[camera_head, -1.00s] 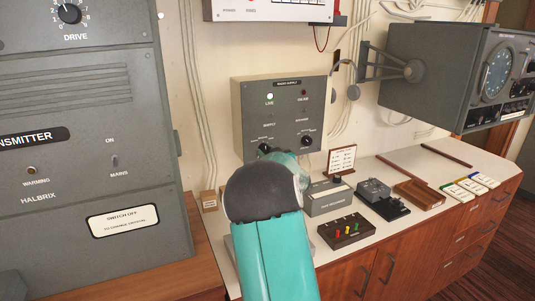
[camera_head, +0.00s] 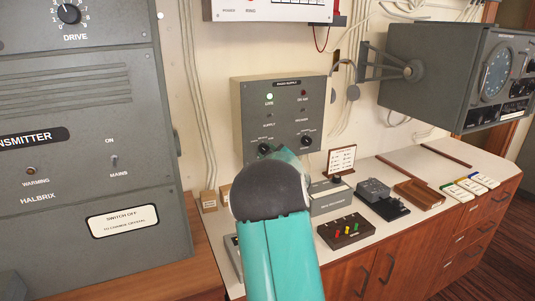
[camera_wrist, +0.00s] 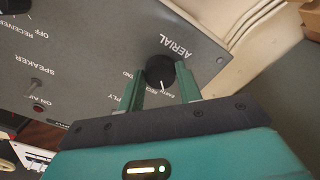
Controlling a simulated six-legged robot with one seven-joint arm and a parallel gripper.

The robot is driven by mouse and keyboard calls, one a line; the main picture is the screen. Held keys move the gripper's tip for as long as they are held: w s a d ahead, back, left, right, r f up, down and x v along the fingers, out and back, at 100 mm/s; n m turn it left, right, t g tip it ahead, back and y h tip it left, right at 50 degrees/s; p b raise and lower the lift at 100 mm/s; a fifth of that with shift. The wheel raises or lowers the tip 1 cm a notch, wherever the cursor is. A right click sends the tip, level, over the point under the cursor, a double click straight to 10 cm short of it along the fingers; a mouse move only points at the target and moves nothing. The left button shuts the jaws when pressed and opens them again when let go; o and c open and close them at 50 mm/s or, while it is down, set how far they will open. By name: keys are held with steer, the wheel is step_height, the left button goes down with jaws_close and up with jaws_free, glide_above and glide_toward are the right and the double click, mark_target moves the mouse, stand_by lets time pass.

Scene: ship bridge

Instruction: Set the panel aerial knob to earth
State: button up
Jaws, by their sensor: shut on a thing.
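The knob's white pointer line faces down in that picture, toward small lettering I cannot read surely. The "AERIAL" label shows above right of the knob.
A second black knob (camera_head: 305,140) is to the right on the same panel. A toggle switch (camera_wrist: 36,84) labelled "SPEAKER" shows in the wrist view. Below is a desk with a grey box (camera_head: 328,197) and other devices. A large transmitter cabinet (camera_head: 85,120) stands at left.

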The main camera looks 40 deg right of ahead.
stand_by(0.3)
steer(key=o, duration=1)
steer(key=shift+s, duration=0.15)
steer(key=v, duration=1.3)
steer(key=shift+s+a, duration=0.15)
steer(key=shift+s, duration=0.1)
